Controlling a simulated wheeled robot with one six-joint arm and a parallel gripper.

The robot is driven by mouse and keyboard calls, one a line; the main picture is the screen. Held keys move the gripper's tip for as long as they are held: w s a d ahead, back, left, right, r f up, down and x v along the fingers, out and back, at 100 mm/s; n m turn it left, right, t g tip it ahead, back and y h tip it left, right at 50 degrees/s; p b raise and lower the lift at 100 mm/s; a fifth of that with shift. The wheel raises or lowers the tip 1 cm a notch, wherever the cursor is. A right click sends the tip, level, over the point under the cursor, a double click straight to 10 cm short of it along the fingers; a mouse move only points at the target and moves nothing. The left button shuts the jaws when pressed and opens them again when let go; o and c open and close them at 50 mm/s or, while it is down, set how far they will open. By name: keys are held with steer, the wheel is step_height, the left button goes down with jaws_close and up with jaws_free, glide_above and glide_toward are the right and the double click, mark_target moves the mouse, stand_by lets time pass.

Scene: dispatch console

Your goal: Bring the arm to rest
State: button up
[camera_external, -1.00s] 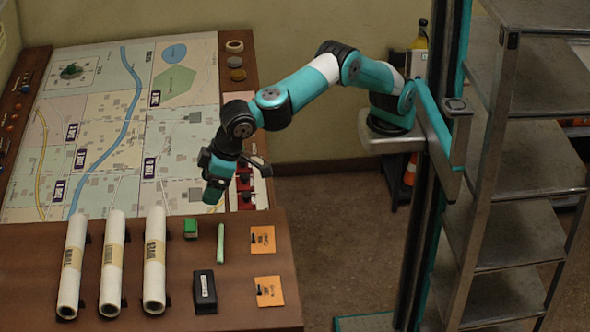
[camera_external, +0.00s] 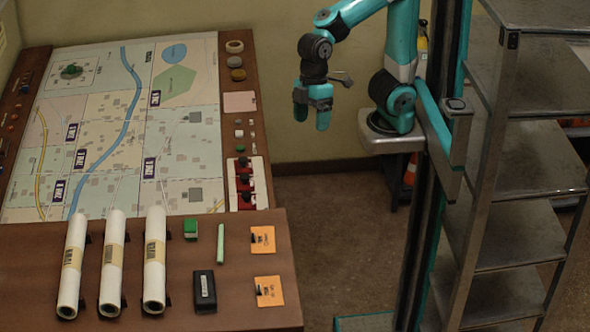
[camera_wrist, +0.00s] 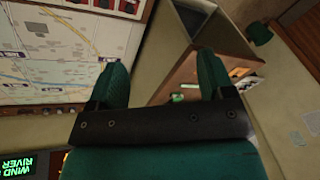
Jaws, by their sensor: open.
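My gripper (camera_external: 313,117) hangs with its fingers pointing down in the external view, to the right of the console and clear of it. My arm is folded back toward its column, with the elbow raised out of the top of the picture. In the wrist view the two green fingers of my gripper (camera_wrist: 160,88) stand wide apart with nothing between them. The map board (camera_external: 110,140) on the console shows in the external view, and part of it shows at the upper left of the wrist view (camera_wrist: 50,50).
Three paper rolls (camera_external: 113,262), a black eraser-like block (camera_external: 204,291), a green stick (camera_external: 220,243) and orange cards (camera_external: 268,291) lie on the front ledge. A tray with red items (camera_external: 246,185) sits beside the map. Metal shelves (camera_external: 530,160) stand at right. Bare floor lies between.

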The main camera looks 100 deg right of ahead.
steer(key=s+f+y, duration=0.1)
steer(key=s+f, duration=0.1)
steer(key=s, duration=0.5)
steer(key=shift+s+d+n+g, duration=0.2)
steer(key=shift+d+n+g, duration=0.2)
steer(key=shift+d, duration=0.05)
step_height(320, 180, down, 6)
steer(key=b, duration=0.5)
steer(key=shift+b, duration=0.4)
